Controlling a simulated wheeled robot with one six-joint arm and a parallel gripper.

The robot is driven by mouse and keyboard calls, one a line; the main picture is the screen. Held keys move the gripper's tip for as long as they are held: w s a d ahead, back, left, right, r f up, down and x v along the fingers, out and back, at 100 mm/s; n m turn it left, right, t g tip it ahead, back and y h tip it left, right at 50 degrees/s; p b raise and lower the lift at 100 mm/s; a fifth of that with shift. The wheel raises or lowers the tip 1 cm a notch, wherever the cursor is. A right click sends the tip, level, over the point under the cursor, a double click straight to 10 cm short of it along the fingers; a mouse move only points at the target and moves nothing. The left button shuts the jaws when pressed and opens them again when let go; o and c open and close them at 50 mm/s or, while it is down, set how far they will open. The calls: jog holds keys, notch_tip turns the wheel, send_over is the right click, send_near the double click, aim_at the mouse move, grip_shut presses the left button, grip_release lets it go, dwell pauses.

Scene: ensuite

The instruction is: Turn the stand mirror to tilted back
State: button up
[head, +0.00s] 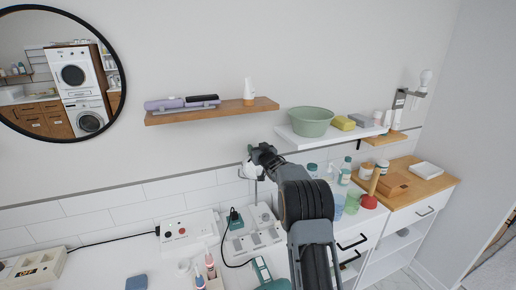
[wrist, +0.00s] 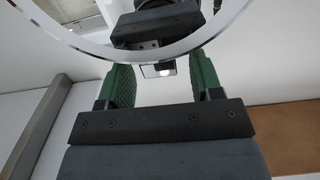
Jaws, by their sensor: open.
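The stand mirror (wrist: 215,32) shows in the wrist view as a large round glass with a pale metal rim, cut off by the top edge. Its lower rim curves past the tips of my gripper (wrist: 161,72). The green finger pads stand apart, with a wide gap and nothing clamped between them. The glass reflects dark parts of my own arm. I cannot tell whether the rim touches a finger. In the head view my arm reaches to the back wall and mostly hides the mirror. Its tilt is hard to judge.
A wooden shelf (head: 212,111) and a white shelf (head: 330,136) with a green bowl (head: 310,121) are on the wall near my arm. The counter below holds a white power box (head: 188,233), cables and bottles. A round wall mirror (head: 60,75) hangs at left.

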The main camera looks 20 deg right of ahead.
grip_shut()
dwell(0.6)
